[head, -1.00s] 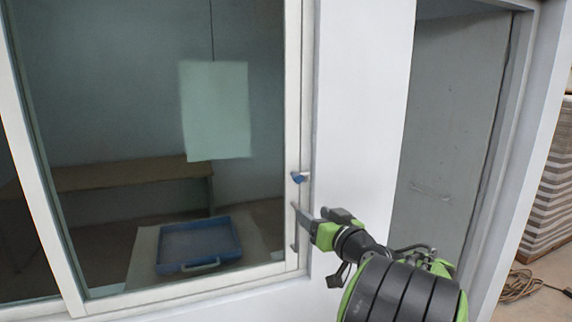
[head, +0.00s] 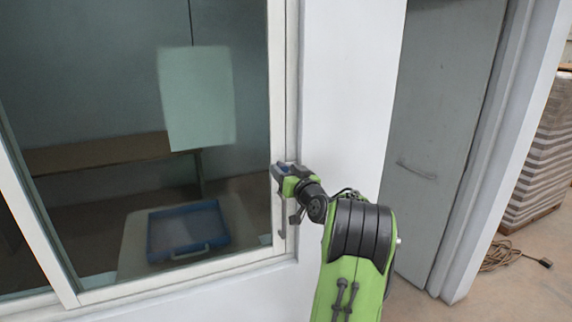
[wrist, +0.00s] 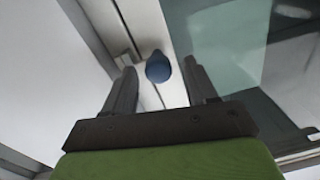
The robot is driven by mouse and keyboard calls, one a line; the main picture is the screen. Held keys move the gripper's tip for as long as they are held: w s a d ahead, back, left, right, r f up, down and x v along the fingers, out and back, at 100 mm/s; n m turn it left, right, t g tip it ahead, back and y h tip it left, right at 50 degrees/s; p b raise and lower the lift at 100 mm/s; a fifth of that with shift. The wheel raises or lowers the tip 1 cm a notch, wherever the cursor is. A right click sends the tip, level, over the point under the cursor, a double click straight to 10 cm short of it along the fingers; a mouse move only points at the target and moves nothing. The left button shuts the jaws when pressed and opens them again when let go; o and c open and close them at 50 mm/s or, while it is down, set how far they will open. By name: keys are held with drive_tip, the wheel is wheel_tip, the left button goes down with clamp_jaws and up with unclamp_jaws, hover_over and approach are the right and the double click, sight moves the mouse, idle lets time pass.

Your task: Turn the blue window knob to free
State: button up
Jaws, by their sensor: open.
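The blue window knob (wrist: 158,67) sits on the white window frame. In the wrist view it lies between the two fingertips of my gripper (wrist: 157,75), which are apart on either side of it. I cannot tell whether either finger touches the knob. In the head view my gripper (head: 283,170) is at the right stile of the window, and a bit of blue shows there, mostly hidden by the gripper. The window (head: 282,110) has a white frame, and its pull handle (head: 280,222) is below my gripper.
Behind the glass are a blue tray (head: 188,252), a hanging pale sheet (head: 197,97) and a brown bench (head: 95,154). A grey door (head: 440,120) is to the right, with stacked sheets (head: 540,160) and a coiled cable (head: 500,256) beyond it. White wall lies between window and door.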

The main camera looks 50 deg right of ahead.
drive_tip(key=shift+w+d+f, duration=0.1)
drive_tip(key=shift+w+d, duration=0.15)
drive_tip(key=shift+d, duration=0.05)
drive_tip(key=shift+s+a, duration=0.1)
drive_tip(key=shift+c, duration=0.6)
drive_tip(key=c, duration=0.9)
drive_tip(key=shift+c, duration=0.2)
